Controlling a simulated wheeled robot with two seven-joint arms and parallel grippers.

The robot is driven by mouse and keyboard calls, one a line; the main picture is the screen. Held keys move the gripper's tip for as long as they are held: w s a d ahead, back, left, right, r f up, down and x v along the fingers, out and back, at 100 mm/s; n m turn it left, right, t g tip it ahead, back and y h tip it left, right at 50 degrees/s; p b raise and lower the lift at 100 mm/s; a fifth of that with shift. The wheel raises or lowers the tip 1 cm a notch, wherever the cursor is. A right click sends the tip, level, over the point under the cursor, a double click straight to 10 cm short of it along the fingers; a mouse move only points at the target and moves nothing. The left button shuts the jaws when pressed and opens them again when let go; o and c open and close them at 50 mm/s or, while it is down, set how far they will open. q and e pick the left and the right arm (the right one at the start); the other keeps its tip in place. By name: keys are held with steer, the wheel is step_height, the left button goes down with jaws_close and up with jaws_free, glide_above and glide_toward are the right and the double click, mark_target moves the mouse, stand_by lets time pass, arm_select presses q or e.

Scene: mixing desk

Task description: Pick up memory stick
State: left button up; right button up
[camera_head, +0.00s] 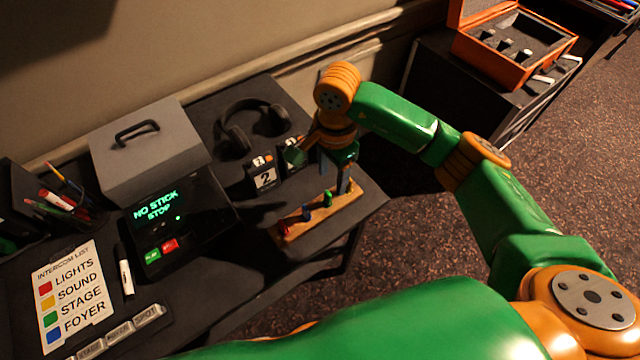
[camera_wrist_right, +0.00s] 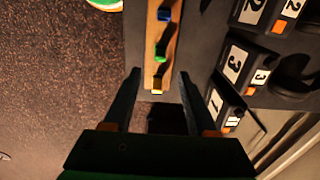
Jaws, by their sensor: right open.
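Small upright memory sticks stand in a row on a wooden strip (camera_head: 340,207) at the desk's right edge. In the head view I see a red stick (camera_head: 283,228), a blue stick (camera_head: 306,213) and a green stick (camera_head: 328,198). In the right wrist view the blue stick (camera_wrist_right: 164,14), the green stick (camera_wrist_right: 160,50) and a yellow-topped stick (camera_wrist_right: 157,88) show. My right gripper (camera_wrist_right: 160,76) is open, pointing down at the strip's far end, its fingers on either side of the yellow-topped stick without visible contact. My left gripper is out of view.
A black player (camera_head: 185,215) reads "NO STICK STOP". Numbered black boxes (camera_head: 264,178) stand close beside the strip, with headphones (camera_head: 236,138) behind. A grey case (camera_head: 150,150) and an intercom list (camera_head: 75,295) lie left. Floor drops away right of the desk.

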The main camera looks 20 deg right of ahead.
mark_target(328, 193)
steer(key=f, duration=0.2)
steer(key=f+p, duration=0.2)
steer(key=f, duration=0.1)
steer(key=shift+s+a+f, duration=0.3)
steer(key=shift+a+f, duration=0.05)
steer(key=shift+a, duration=0.05)
steer(key=shift+w+f, duration=0.15)
steer(key=shift+f, duration=0.25)
jaws_close()
